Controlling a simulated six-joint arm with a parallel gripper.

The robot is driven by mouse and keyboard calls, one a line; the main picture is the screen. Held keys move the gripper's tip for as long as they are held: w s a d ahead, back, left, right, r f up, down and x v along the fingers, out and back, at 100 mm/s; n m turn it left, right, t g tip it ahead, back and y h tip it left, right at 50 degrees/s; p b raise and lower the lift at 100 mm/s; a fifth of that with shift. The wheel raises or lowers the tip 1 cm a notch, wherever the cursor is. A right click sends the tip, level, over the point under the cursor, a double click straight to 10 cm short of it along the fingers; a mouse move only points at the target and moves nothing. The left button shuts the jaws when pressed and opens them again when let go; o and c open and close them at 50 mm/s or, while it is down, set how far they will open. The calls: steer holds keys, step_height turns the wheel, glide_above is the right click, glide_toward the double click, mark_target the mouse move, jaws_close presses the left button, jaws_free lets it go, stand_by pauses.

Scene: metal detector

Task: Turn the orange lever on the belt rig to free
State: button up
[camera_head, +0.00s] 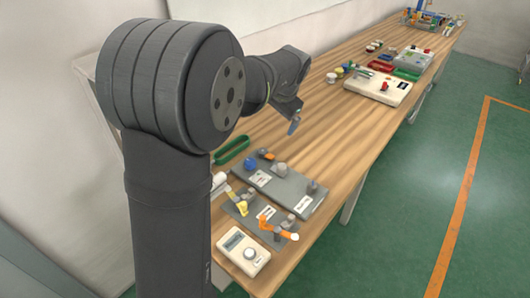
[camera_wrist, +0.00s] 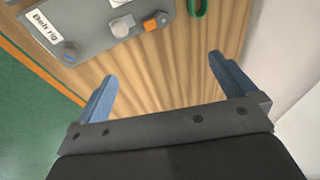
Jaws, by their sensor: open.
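The belt rig (camera_head: 292,190) is a grey plate lying on the wooden table; its label shows in the wrist view (camera_wrist: 78,47). Its small orange lever (camera_head: 264,154) sits at the plate's far left end, beside a light grey fitting (camera_head: 280,168). In the wrist view the orange lever (camera_wrist: 153,21) is near the top centre, beyond my fingertips. My gripper (camera_head: 294,126) is above the table behind the rig, apart from it. In the wrist view its blue fingers (camera_wrist: 162,70) are spread wide with only bare wood between them.
A green band (camera_head: 232,151) lies just left of the rig. In front are another grey plate with an orange lever (camera_head: 278,230) and a white meter (camera_head: 243,252). A white device (camera_head: 370,88) and coloured trays stand further back. Bare wood lies between.

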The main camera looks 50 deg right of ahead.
steer(key=shift+v, duration=0.75)
